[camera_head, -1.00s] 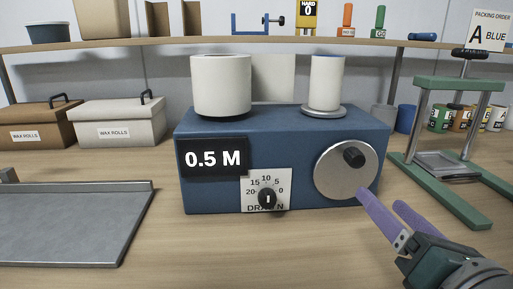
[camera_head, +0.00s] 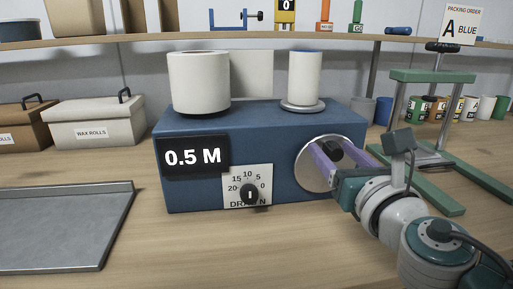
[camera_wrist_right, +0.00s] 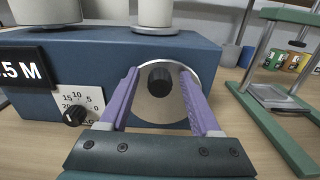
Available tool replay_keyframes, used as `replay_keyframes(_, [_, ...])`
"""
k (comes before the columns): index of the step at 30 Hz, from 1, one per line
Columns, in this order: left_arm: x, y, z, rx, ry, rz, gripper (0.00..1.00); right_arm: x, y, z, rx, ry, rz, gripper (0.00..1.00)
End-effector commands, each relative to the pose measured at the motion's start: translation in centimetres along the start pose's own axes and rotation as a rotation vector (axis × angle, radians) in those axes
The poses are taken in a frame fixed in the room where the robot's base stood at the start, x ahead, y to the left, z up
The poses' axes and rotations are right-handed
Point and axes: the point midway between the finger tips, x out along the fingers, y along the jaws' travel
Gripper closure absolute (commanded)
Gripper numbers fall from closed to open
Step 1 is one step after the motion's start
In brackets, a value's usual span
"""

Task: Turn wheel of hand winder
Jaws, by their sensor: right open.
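The hand winder is a blue box (camera_head: 280,125) with a round silver wheel (camera_head: 308,176) on the right of its front face. The wheel carries a black knob (camera_head: 333,150), near its upper right in the head view. My right gripper (camera_head: 322,156) has purple fingers and is open at the wheel. In the right wrist view the fingers stand on either side of the knob (camera_wrist_right: 159,82), with gaps visible to it. The front shows a "0.5 M" display (camera_head: 193,157) and a dial (camera_head: 249,194) marked "DRAWN". A wide white roll (camera_head: 199,82) and a narrower one (camera_head: 304,77) stand on top.
A grey metal tray (camera_head: 60,230) lies at the left. A green press frame (camera_head: 433,76) stands close on the right, with paint cans (camera_head: 438,110) behind it. Wax roll boxes (camera_head: 90,122) sit at the back left. A shelf (camera_head: 130,40) runs along the back.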

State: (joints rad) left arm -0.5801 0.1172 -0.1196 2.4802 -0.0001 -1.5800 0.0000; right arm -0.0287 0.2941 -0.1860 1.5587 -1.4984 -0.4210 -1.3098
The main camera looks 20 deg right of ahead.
Motion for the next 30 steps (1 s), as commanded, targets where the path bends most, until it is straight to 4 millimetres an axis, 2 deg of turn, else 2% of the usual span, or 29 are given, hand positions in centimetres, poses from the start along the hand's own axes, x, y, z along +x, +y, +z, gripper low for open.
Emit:
replay_keyframes(6, [-0.01, 0.07, -0.01, -0.002, 0.000, 0.002, 0.50, -0.01, 0.00, -0.02, 0.001, 0.001, 0.000, 0.38])
replay_keyframes(23, [0.00, -0.03, 0.02, 0.002, 0.000, -0.001, 0.50, -0.03, 0.00, -0.02, 0.000, 0.001, 0.000, 1.00])
replay_keyframes(30, [0.00, -0.16, 0.05, 0.007, -0.001, -0.005, 0.50, -0.04, -0.01, -0.03, 0.001, 0.001, 0.000, 1.00])
